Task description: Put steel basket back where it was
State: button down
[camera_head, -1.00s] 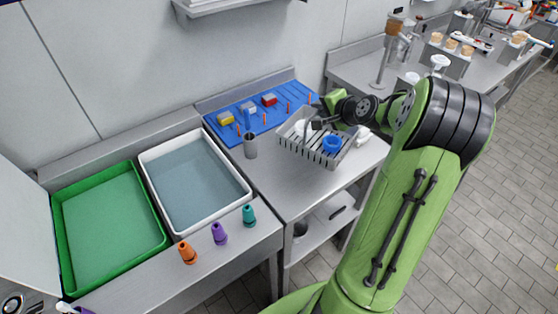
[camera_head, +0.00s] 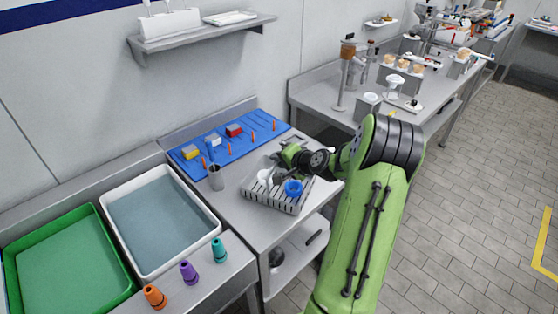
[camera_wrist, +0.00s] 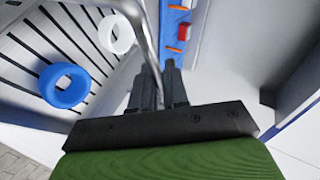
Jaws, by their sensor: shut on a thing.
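The steel basket (camera_head: 290,208) is a grey slatted tray near the front right of the steel table. It holds a blue round cup (camera_head: 293,188) and a white round one (camera_head: 265,176). My gripper (camera_head: 274,172) is at the basket's back side. In the wrist view, the gripper (camera_wrist: 160,88) is shut on a thin metal bar of the basket. The slats (camera_wrist: 42,32), blue cup (camera_wrist: 66,86) and white cup (camera_wrist: 116,32) show to the left there. I cannot tell whether the basket touches the table.
A blue board (camera_head: 217,145) with coloured blocks and pegs lies behind the basket. A grey metal cup (camera_head: 216,178) stands to its left. A white tub (camera_head: 213,232), green tray (camera_head: 68,265) and several coloured cones are further left. A wall shelf (camera_head: 200,35) is above.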

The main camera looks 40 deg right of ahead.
jog(key=c, duration=1.1)
grip_release()
jog(key=shift+f, duration=0.1)
